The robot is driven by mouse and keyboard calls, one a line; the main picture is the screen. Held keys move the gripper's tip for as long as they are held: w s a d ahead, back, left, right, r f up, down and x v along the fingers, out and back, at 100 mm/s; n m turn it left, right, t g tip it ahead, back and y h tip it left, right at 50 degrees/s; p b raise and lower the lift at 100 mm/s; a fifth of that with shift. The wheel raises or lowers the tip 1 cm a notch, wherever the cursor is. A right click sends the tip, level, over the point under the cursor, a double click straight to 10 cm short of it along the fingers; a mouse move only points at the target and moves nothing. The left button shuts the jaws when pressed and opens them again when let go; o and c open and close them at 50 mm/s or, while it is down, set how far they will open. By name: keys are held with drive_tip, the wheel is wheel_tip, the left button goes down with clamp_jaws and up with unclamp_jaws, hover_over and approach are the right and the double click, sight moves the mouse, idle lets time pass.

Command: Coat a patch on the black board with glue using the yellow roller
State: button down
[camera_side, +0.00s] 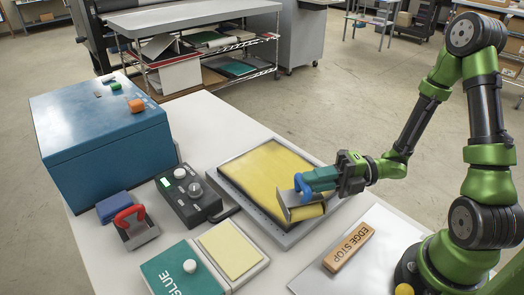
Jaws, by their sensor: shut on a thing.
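My gripper (312,181) is shut on the blue handle (302,188) of the roller. The roller has a grey metal frame (292,206) and a yellow cylinder (308,212). It is over the lower right corner of the board (268,175), which lies in a grey tray (231,163). Most of the board's top is yellow, with a dark strip along its left and near edges. I cannot tell whether the roller touches the board. The glue pad (231,249), pale yellow, lies in front, beside a teal lid marked GLUE (172,272) with a white knob.
A black control box (188,199), a red-handled tool (136,229) and a blue block (120,206) stand left of the tray. A large blue box (103,140) is behind them. A wooden EDGE STOP block (348,248) lies on a white plate (378,262) at the right.

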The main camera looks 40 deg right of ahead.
drive_tip(key=shift+r, duration=2.15)
drive_tip(key=w+d, duration=0.1)
drive_tip(key=d, duration=1.4)
drive_tip(key=shift+w+a+f, duration=0.1)
drive_tip(key=shift+w+f, duration=0.05)
drive_tip(key=shift+f, duration=3.5)
drive_tip(key=shift+w+f, duration=0.2)
drive_tip(key=shift+f, duration=0.1)
drive_tip(key=shift+w+f, duration=0.1)
drive_tip(key=shift+w, duration=12.7)
drive_tip(key=shift+s, duration=12.95)
wheel_tip(320, 180, up, 8)
